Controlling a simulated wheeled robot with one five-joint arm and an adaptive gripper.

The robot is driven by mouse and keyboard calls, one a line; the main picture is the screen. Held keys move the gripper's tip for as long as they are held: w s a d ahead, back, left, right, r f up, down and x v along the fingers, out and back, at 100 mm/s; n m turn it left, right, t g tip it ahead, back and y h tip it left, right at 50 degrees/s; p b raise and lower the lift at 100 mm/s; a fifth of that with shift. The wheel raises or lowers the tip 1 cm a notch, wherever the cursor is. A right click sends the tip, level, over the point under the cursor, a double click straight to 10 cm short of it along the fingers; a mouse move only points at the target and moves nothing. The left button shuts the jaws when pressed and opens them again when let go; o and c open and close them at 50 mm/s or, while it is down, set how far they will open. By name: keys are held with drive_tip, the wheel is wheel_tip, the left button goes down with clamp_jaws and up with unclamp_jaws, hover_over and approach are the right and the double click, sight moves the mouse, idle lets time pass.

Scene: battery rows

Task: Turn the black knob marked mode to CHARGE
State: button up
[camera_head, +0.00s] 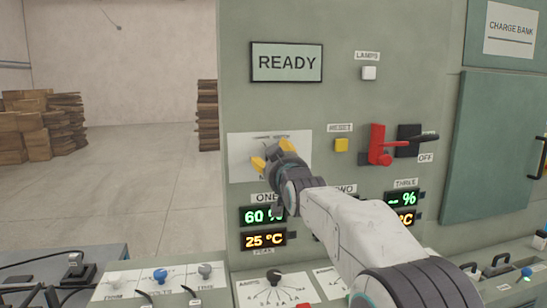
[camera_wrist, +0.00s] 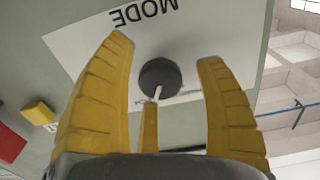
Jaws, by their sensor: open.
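The black knob (camera_wrist: 160,76) marked MODE shows in the wrist view, on a white plate (camera_wrist: 85,45). The MODE lettering appears upside down there. The knob's white pointer line points away from the lettering, toward the bottom of that picture; position labels cannot be read. My gripper (camera_wrist: 165,50) is open, with yellow fingers on both sides of the knob and a third finger below it. No finger clearly touches the knob. In the head view my gripper (camera_head: 272,154) is in front of the white plate (camera_head: 240,148) and hides the knob.
The display (camera_head: 287,63) reads READY. Right of the plate are a yellow reset button (camera_head: 341,145), a red lever (camera_head: 380,146) and a black handle (camera_head: 410,140). A readout (camera_head: 263,215) shows 60 % and 25 °C. Smaller knobs (camera_head: 273,276) line the desk below.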

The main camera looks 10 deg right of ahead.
drive_tip(key=shift+w, duration=0.5)
drive_tip(key=shift+c, duration=0.4)
